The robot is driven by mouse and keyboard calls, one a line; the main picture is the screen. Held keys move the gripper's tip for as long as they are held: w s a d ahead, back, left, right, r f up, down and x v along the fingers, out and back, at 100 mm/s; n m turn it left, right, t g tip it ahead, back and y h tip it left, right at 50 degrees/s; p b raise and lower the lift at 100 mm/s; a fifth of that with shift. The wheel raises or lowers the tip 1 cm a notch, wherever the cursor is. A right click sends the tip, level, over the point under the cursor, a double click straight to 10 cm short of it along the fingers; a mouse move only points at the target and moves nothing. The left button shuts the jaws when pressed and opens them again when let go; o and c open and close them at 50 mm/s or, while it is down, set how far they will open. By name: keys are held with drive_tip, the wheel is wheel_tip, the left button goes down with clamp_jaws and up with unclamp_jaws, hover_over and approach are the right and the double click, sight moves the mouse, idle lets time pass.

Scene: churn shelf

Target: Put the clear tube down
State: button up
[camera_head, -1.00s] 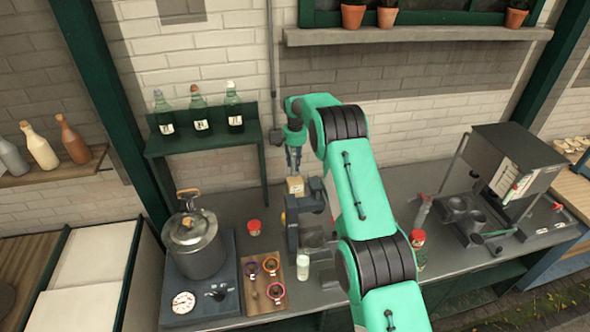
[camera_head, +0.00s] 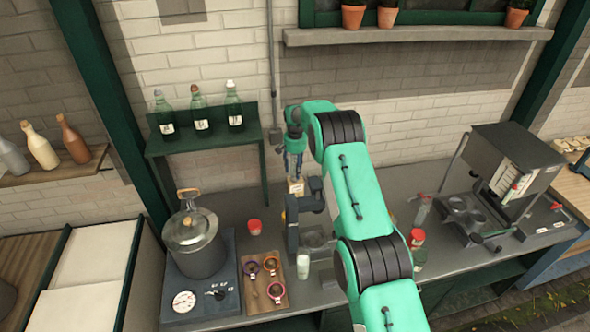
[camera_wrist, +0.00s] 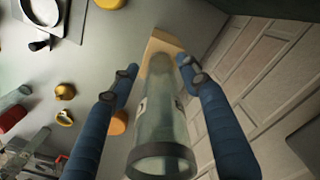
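The clear tube (camera_wrist: 160,120) fills the middle of the wrist view, its dark-ringed end toward the camera and its far end at a pale wooden block (camera_wrist: 160,45). My gripper (camera_wrist: 157,68) has its blue fingers on both sides of the tube, with narrow gaps seen between the fingertips and the tube, so it looks open. In the head view my gripper (camera_head: 295,160) points down over the wooden block (camera_head: 296,188), at the back of the counter. The tube is small and hard to make out there. Whether its far end rests on the block is not clear.
A dark stand (camera_head: 306,205) is close beside the block. A green shelf with bottles (camera_head: 200,115) is behind left. A coffee machine (camera_head: 510,175) stands right.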

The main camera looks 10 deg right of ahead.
drive_tip(key=shift+r, duration=0.2)
wheel_tip(320, 180, up, 12)
drive_tip(key=b, duration=0.1)
drive_tip(key=shift+b, duration=0.35)
idle(0.4)
idle(0.7)
